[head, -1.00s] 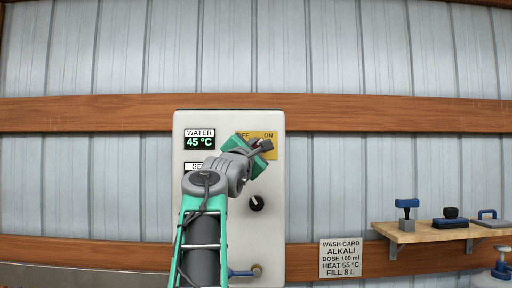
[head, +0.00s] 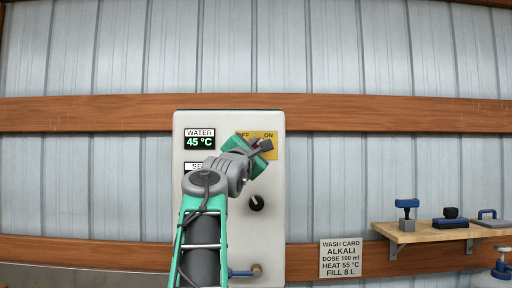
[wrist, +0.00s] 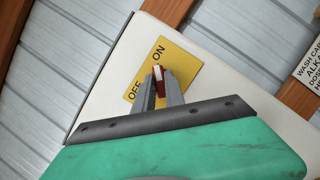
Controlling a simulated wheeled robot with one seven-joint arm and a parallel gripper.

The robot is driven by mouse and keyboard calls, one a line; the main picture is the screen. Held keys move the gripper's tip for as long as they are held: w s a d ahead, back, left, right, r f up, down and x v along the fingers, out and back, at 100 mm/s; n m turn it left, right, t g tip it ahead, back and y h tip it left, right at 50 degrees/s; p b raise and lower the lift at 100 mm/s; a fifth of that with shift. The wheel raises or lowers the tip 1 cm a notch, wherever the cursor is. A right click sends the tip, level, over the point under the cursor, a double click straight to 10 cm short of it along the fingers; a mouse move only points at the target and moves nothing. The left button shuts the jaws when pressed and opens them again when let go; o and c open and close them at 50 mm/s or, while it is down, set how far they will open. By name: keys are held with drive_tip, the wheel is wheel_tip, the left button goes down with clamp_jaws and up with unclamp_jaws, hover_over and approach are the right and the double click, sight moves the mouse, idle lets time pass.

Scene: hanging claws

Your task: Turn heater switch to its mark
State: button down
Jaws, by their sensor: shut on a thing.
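The heater switch is on a yellow plate (head: 271,153) marked OFF and ON, high on the pale panel (head: 230,119). In the wrist view, its red and white handle (wrist: 158,74) shows between the fingertips of my gripper (wrist: 158,82). My gripper is shut on it, in line with the middle of the plate (wrist: 178,57). In the wrist view the ON label is at the plate's upper end and the OFF label at its lower left. In the head view my gripper (head: 262,146) hides much of the plate and the handle.
A water display (head: 199,142) reads 45 °C. A black knob (head: 256,203) sits below the switch. A wash card (head: 340,258) asks for heat 55 °C. A wooden shelf (head: 425,233) with blue-handled tools is at the right.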

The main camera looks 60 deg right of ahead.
drive_tip(key=shift+f, duration=0.15)
drive_tip(key=n+t+b, duration=0.1)
drive_tip(key=n+t, duration=0.1)
drive_tip(key=n, duration=0.2)
drive_tip(key=n+t+b, duration=0.1)
drive_tip(key=n+t, duration=0.1)
drive_tip(key=n, duration=0.2)
drive_tip(key=shift+s+d, duration=0.1)
drive_tip(key=shift+s, duration=0.05)
drive_tip(key=shift+n, duration=0.3)
drive_tip(key=shift+s+f+n+b, duration=0.1)
drive_tip(key=shift+n+b, duration=0.25)
drive_tip(key=shift+n, duration=0.15)
drive_tip(key=shift+n+t, duration=0.5)
drive_tip(key=shift+t, duration=0.1)
drive_tip(key=c, duration=1.1)
unclamp_jaws()
